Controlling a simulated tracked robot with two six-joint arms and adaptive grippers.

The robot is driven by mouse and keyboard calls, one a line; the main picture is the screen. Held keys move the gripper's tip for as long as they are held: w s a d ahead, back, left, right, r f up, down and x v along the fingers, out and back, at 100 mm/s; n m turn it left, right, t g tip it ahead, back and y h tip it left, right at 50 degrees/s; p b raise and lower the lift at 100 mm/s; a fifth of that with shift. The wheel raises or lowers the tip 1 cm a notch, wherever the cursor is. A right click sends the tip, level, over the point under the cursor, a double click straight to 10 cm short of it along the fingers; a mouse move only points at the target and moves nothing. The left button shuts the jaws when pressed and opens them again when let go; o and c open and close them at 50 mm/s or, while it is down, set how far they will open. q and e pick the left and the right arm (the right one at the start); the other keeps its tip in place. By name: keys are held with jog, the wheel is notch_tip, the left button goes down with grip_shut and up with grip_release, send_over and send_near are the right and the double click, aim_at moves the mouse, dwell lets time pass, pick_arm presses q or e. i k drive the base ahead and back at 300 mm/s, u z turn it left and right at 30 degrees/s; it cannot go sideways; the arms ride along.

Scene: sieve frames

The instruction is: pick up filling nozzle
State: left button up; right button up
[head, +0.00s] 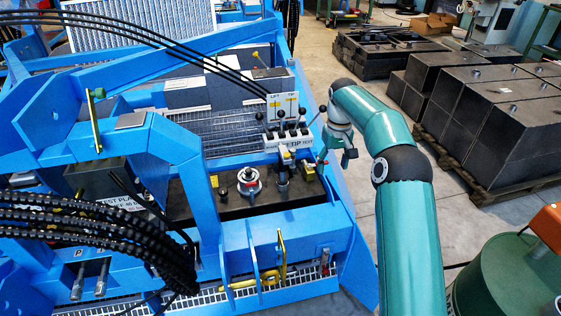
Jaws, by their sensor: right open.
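I cannot single out the filling nozzle for certain. An upright dark and blue fitting (282,172) stands on the black deck of the blue machine, just right of a round silver cap (249,182). A yellow bent piece (270,280) is on the machine's front face, below the deck. My right gripper (347,160) is open and appears empty. It is above the machine's right edge, to the right of the upright fitting and apart from it. My left gripper is not in view.
A bank of black-knobbed levers (287,135) stands on the machine beside my right gripper. Black hoses (90,225) cross the left side. Dark blocks on a pallet (490,110) are at the right. Bare floor (385,90) lies between them and the machine.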

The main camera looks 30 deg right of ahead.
aim_at(284, 172)
jog(key=i, duration=0.9)
